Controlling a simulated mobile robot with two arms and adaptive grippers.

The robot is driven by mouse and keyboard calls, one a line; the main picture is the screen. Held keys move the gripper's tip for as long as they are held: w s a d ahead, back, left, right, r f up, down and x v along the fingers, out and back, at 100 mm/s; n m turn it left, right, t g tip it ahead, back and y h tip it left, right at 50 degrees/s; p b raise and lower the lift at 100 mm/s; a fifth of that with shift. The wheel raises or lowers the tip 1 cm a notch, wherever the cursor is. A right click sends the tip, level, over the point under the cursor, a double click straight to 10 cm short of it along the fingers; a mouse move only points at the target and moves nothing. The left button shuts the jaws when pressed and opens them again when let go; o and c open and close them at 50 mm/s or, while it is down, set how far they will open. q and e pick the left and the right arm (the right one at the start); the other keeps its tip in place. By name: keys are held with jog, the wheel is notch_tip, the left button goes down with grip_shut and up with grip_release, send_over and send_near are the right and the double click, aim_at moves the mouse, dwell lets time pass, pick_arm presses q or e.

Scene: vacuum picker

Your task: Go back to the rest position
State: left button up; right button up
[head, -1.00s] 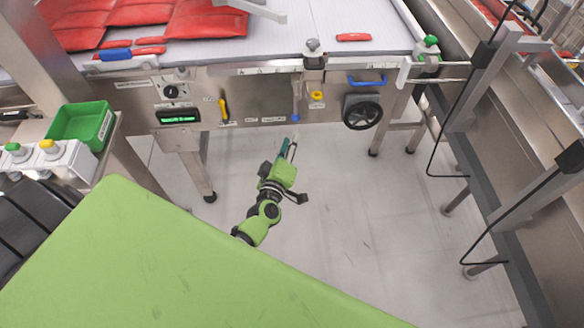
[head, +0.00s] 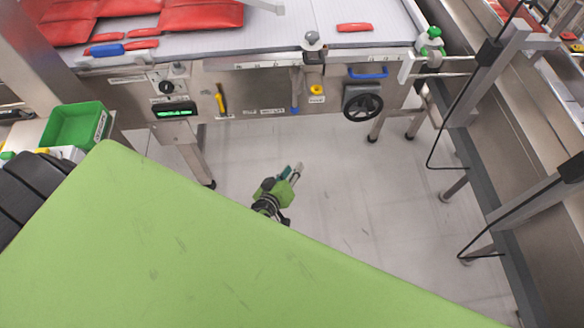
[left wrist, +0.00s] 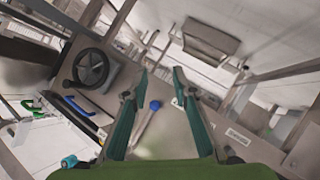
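My left gripper (head: 293,171) is in the head view, over the open floor in front of the machine panel. Its fingertips are clear of the panel. Most of its arm is hidden behind my green body. In the left wrist view the two dark green fingers (left wrist: 160,75) stand apart with nothing held between them. Behind them are the machine panel, a black handwheel (left wrist: 91,68) and a blue knob (left wrist: 155,105). My right gripper is in neither view.
The machine panel carries the handwheel (head: 362,103), a blue handle (head: 368,74) and a yellow lever (head: 220,101). Red packs (head: 200,14) lie on the belt above. A green bin (head: 74,127) is at left. Steel frames line the right side. The floor (head: 345,200) is clear.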

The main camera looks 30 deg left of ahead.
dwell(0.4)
pick_arm(q)
jog(key=s+d+f+m+g+h, duration=0.15)
jog(key=s+f+m+g, duration=0.45)
jog(key=s+f, duration=1.2)
jog(key=s+a+f+m+g, duration=0.1)
jog(key=s+f+m+g, duration=0.1)
jog(key=s, duration=1)
jog(key=s+a+f+m+g+y, duration=0.1)
jog(key=s+f, duration=0.4)
jog(key=s, duration=0.6)
jog(key=m+g, duration=0.1)
jog(key=g, duration=0.1)
jog(key=shift+s+a+f+g, duration=0.15)
jog(key=shift+s+a+g, duration=0.2)
jog(key=shift+g, duration=0.05)
